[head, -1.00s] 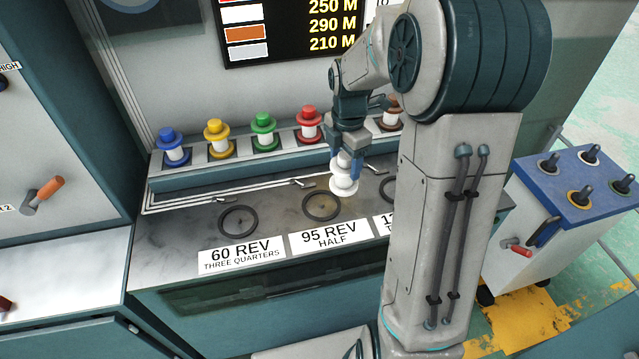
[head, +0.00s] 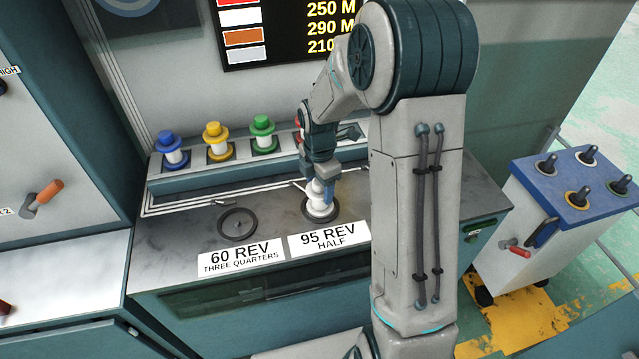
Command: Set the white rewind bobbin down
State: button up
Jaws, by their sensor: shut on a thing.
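The white rewind bobbin (head: 320,209) is in my gripper (head: 320,190), over the dark ring (head: 335,217) behind the label "95 REV HALF" (head: 329,239). The bobbin looks upright, and its lower flange appears inside the ring's outline. I cannot tell whether it touches the counter. My gripper points down and is shut on the bobbin's upper part, hiding some of it. The other visible ring (head: 238,224), behind the label "60 REV THREE QUARTERS" (head: 241,257), is empty.
Blue (head: 172,149), yellow (head: 217,140) and green (head: 263,134) bobbins stand on the rear shelf. A red one (head: 299,128) is mostly hidden by my arm. My arm also covers the counter's right part. A blue-topped cart (head: 575,190) stands at right.

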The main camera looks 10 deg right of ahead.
jog(key=shift+f, duration=0.15)
jog(key=o, duration=1.2)
jog(key=shift+c, duration=0.2)
notch_tip(320, 180, up, 12)
jog(key=s+r+m+t, duration=0.1)
jog(key=s+r+m, duration=0.1)
jog(key=s+m, duration=0.8)
jog(key=s+r+m+t, duration=0.1)
jog(key=s+m, duration=0.9)
jog(key=m, duration=0.1)
jog(key=shift+s+r+m+t, duration=0.35)
jog(key=shift+r+m+t, duration=0.05)
